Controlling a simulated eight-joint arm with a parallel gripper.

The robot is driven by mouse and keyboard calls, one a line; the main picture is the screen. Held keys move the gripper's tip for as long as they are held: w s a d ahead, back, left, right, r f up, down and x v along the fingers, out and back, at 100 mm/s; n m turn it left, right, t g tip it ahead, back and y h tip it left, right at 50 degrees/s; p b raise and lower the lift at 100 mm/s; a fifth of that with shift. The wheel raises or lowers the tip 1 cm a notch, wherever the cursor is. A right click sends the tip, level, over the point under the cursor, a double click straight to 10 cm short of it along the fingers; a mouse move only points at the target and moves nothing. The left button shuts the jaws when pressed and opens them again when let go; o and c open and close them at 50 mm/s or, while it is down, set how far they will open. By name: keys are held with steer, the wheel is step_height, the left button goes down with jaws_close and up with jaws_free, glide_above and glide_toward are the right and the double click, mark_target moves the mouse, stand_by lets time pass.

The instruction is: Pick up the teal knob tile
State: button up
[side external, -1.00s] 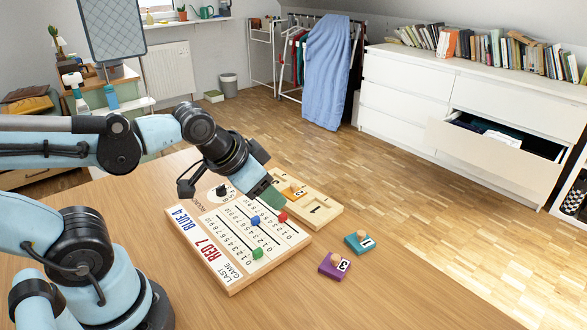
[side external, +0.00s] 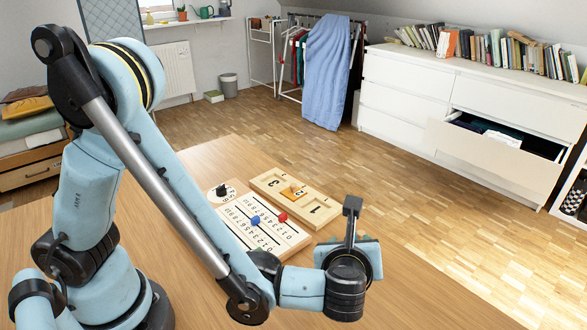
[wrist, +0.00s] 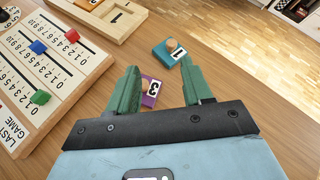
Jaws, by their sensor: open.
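The teal knob tile (wrist: 162,54), marked 1 and with a round wooden knob, lies on the table in the wrist view. It is just beyond the fingertips of my gripper (wrist: 159,67), nearer the right finger. My gripper is open, its green fingers wide apart with nothing held. A purple knob tile (wrist: 152,90), marked 3, shows between the fingers, partly hidden by the left one. In the side view my wrist covers the area of both tiles, and I cannot clearly make out the teal one or the fingertips.
A wooden scoreboard (wrist: 40,128) with red, blue and green sliders lies left of my gripper. A wooden tray (wrist: 95,24) with numbered recesses lies beyond it; an orange tile (side external: 293,192) sits there. Bare table (side external: 430,290) lies right of my wrist in the side view.

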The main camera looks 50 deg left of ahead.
steer(key=d+m, duration=0.1)
steer(key=s+d+f+m+t, duration=0.1)
steer(key=m, duration=0.1)
steer(key=shift+s+d+f+y, duration=0.1)
steer(key=shift+d+f+y, duration=0.05)
steer(key=shift+d+y, duration=0.2)
steer(key=shift+f+t, duration=0.1)
steer(key=shift+t, duration=0.2)
glide_toward(361, 234)
steer(key=x, duration=0.3)
steer(key=shift+a+f, duration=0.2)
steer(key=shift+f, duration=0.1)
steer(key=shift+r+x, duration=0.1)
steer(key=shift+x, duration=1.3)
steer(key=shift+r+x, duration=0.15)
steer(key=shift+x, duration=1.25)
steer(key=shift+d, duration=0.15)
steer(key=shift+c, duration=0.3)
jaws_close()
